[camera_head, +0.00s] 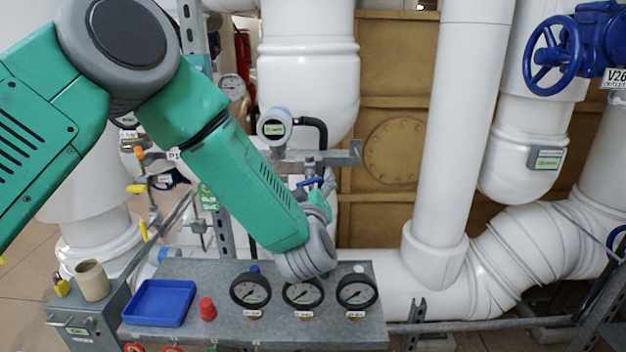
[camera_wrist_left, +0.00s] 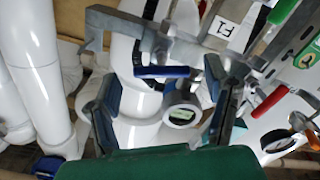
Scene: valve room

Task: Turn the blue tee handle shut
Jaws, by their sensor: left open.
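The blue tee handle (camera_head: 310,182) sits on a small valve below a grey bracket, just beyond the end of my left arm in the head view. In the left wrist view the blue handle (camera_wrist_left: 162,71) is a short bar lying crosswise in front of the jaws. My left gripper (camera_wrist_left: 166,92) is open, with one dark finger on each side and nothing held between them. The handle lies ahead of the gap, and I cannot tell if a finger touches it. In the head view my wrist hides most of the gripper. My right gripper is not in view.
A round gauge (camera_head: 274,127) stands above the handle by the bracket (camera_head: 345,154). Below is a grey panel (camera_head: 225,335) with three dial gauges, a blue tray (camera_head: 160,303) and a red cap (camera_head: 207,309). Thick white pipes (camera_head: 462,110) and a blue handwheel (camera_head: 553,55) are right.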

